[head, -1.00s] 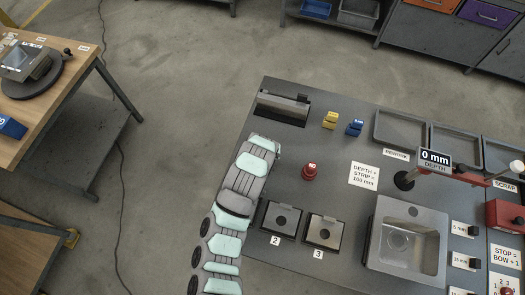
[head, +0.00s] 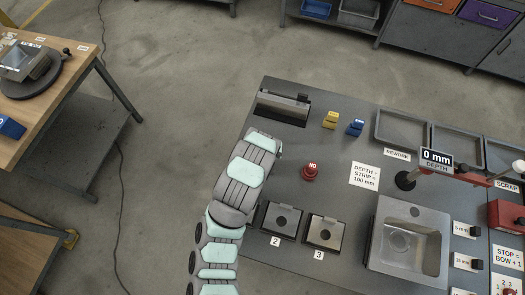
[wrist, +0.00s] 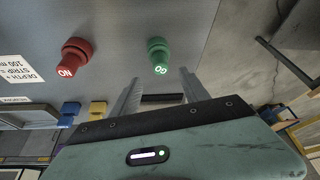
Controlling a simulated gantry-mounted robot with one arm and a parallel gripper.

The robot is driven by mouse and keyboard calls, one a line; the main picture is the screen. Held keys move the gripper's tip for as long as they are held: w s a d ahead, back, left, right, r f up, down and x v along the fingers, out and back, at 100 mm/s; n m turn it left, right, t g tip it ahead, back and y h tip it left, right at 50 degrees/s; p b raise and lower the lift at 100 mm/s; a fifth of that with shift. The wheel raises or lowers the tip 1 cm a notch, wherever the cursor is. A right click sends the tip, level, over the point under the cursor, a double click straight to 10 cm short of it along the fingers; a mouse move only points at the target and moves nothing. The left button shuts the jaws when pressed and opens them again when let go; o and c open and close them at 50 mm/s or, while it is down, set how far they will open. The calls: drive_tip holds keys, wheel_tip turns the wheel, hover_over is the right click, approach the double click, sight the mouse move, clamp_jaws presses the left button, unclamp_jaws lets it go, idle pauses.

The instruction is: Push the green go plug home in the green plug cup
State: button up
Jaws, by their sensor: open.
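The green go plug (wrist: 158,55) shows in the wrist view, its lettered end toward my camera. It stands off the grey bench top, and I cannot tell its cup apart from it or how deep it sits. My gripper (wrist: 160,77) is open, its two fingers apart. In the picture the plug lies just past the fingertips and between their lines; no contact shows. In the head view my arm covers the green plug, its cup and the fingers.
A red NO plug (head: 310,171) stands nearby on the bench top (head: 335,150); it also shows in the wrist view (wrist: 75,56). Yellow (head: 330,119) and blue (head: 355,127) blocks sit behind. Numbered plates 2 (head: 281,220) and 3 (head: 325,232) lie in front.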

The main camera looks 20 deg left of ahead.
drive_tip(key=shift+p+v, duration=0.3)
drive_tip(key=shift+v, duration=1.15)
